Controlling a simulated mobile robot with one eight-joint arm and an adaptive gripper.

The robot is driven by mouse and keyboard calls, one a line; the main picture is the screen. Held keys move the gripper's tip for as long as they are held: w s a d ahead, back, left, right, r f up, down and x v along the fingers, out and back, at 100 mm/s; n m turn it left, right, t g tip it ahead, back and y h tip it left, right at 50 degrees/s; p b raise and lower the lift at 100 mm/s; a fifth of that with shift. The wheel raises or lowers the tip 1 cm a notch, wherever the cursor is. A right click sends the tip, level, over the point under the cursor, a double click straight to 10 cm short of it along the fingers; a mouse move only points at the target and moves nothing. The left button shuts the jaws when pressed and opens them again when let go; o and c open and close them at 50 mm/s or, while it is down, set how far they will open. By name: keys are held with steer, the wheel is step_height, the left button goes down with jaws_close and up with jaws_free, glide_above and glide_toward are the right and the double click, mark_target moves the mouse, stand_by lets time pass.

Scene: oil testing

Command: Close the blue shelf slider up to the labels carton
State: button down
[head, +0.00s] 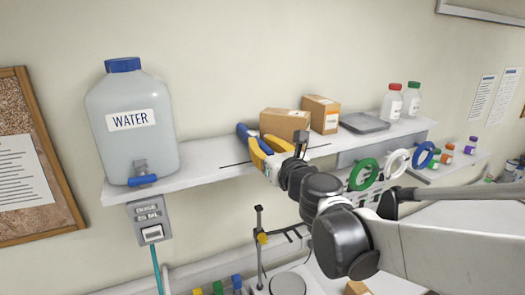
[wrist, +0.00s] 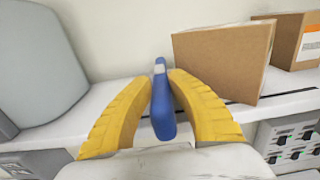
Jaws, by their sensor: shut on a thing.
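The blue slider (head: 252,147) stands upright on the white wall shelf, left of a brown carton (head: 284,123). In the wrist view the blue slider (wrist: 161,105) is between the yellow fingers of my gripper (wrist: 163,78), which is shut on it. My gripper (head: 262,148) reaches in from the front right in the head view. The near brown carton (wrist: 222,60) is just right of the slider, with a small gap seen at the top; my right finger hides the lower part. I cannot read which carton is for labels.
A second carton (head: 320,113) with an orange and white label stands farther right. A water jug (head: 131,125) fills the shelf's left end. A grey tray (head: 364,122) and bottles (head: 392,103) stand right. Coloured tape rolls (head: 363,174) hang below.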

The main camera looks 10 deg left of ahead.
steer(key=shift+w+d, duration=0.25)
steer(key=shift+d, duration=0.15)
steer(key=shift+a, duration=0.15)
steer(key=c, duration=1.2)
jaws_free()
steer(key=v, duration=1.2)
steer(key=shift+f, duration=0.1)
